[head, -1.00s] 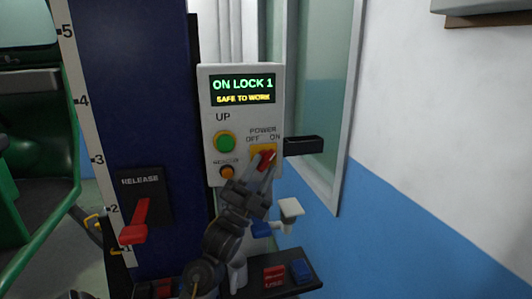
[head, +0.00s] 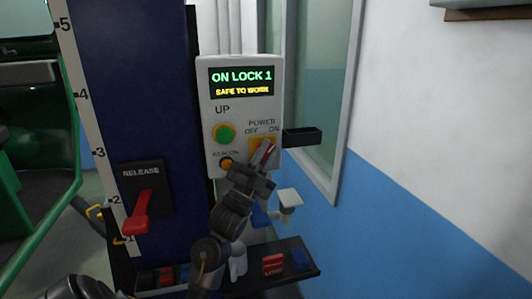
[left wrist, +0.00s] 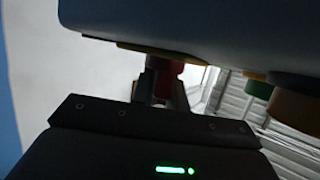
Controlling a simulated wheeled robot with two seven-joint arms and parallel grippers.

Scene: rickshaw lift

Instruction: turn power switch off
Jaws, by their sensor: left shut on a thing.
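The power switch (head: 269,151) is a red knob on a yellow plate, at the lower right of the white control box (head: 243,105), under the words POWER, OFF and ON. Its upper end points up and right, towards ON. My left gripper (head: 264,156) is shut on the knob from below and hides part of it. In the left wrist view the red knob (left wrist: 163,76) sits between the fingers (left wrist: 160,92), under the box. The display (head: 241,83) reads ON LOCK 1, SAFE TO WORK. My right gripper is not in view.
A green UP button (head: 224,133) and an orange beacon button (head: 226,164) are left of the switch. A black bracket (head: 302,137) juts from the box's right side. A red release lever (head: 138,212) is on the blue post. A shelf (head: 285,270) lies below.

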